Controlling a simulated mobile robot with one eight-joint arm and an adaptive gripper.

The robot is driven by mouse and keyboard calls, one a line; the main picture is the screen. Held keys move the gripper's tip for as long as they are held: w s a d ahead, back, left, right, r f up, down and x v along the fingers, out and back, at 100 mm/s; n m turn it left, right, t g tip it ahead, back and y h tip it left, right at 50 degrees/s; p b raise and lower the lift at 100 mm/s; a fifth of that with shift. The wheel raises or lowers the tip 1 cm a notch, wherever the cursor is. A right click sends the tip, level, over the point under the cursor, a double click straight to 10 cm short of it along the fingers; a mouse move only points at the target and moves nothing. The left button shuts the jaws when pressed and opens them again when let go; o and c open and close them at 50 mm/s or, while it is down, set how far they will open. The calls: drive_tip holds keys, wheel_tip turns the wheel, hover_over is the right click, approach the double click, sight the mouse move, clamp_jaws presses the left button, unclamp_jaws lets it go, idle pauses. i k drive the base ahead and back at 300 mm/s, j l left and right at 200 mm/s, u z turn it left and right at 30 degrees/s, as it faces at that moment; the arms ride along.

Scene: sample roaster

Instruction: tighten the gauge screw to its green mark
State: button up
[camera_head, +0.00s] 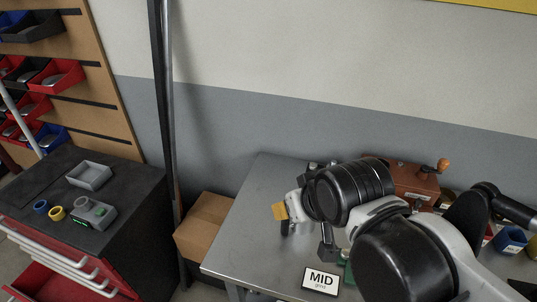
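No gauge screw or green screw mark can be made out; my arm covers much of the bench. My gripper (294,213) is at the left end of my arm, over the metal bench (262,190), small and partly hidden by my wrist. A small tan piece shows at its tip; I cannot tell whether it is held. Whether the fingers are open or shut is unclear. A reddish-brown machine (398,182) with an orange-knobbed crank stands behind my arm, partly hidden.
A white "MID" card (321,281) stands at the bench's front. A cardboard box (203,223) and a dark post (163,100) are left of the bench. A black-topped red cabinet (125,185) holds a grey tray (89,175), rings and a grey device (94,213). A blue cup (510,239) is right.

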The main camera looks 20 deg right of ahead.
sight(313, 166)
drive_tip(key=z, duration=0.8)
